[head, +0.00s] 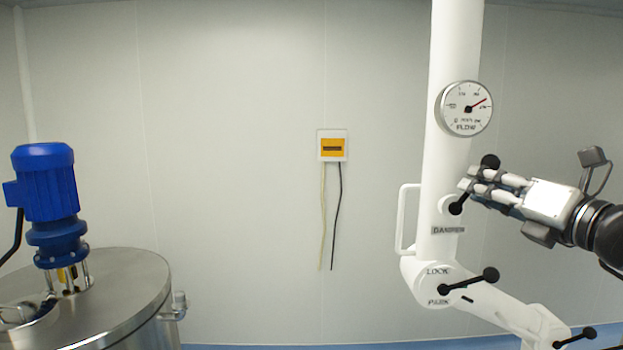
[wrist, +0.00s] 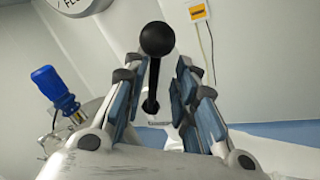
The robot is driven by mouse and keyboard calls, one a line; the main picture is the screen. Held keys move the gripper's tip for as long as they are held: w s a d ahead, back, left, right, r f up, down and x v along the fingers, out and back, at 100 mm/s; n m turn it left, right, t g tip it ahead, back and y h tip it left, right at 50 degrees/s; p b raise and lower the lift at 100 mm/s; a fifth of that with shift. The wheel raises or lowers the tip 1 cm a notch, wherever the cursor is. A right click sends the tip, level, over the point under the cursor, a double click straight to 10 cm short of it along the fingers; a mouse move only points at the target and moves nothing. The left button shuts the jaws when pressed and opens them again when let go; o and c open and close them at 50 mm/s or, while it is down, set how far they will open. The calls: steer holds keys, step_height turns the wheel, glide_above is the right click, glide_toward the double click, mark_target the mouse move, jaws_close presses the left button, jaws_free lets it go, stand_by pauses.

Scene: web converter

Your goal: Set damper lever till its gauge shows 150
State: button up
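The damper lever (head: 457,207) is black with a ball knob and tilts up to the right from its pivot on the white column, above the DAMPER label. The round FLOW gauge (head: 465,108) sits above it; its red needle points up and to the right, and its small numbers are too blurred to read surely. My gripper (head: 468,185) reaches in from the right at the lever. In the wrist view the lever's knob (wrist: 157,39) and shaft stand between my gripper's spread fingers (wrist: 153,95), with gaps visible on both sides.
A second black lever (head: 468,281) with LOCK and PARK labels is below on the column's joint. A white handle (head: 404,218) juts out left of the column. A steel tank (head: 110,290) with a blue motor (head: 48,185) stands at the left. The wall bears a yellow-and-white box (head: 333,146).

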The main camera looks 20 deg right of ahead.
steer(key=shift+s+d+r, duration=0.1)
steer(key=shift+s+r, duration=0.05)
steer(key=shift+r, duration=0.35)
steer(key=s+f, duration=0.1)
steer(key=s, duration=1)
steer(key=shift+s+d+f, duration=0.3)
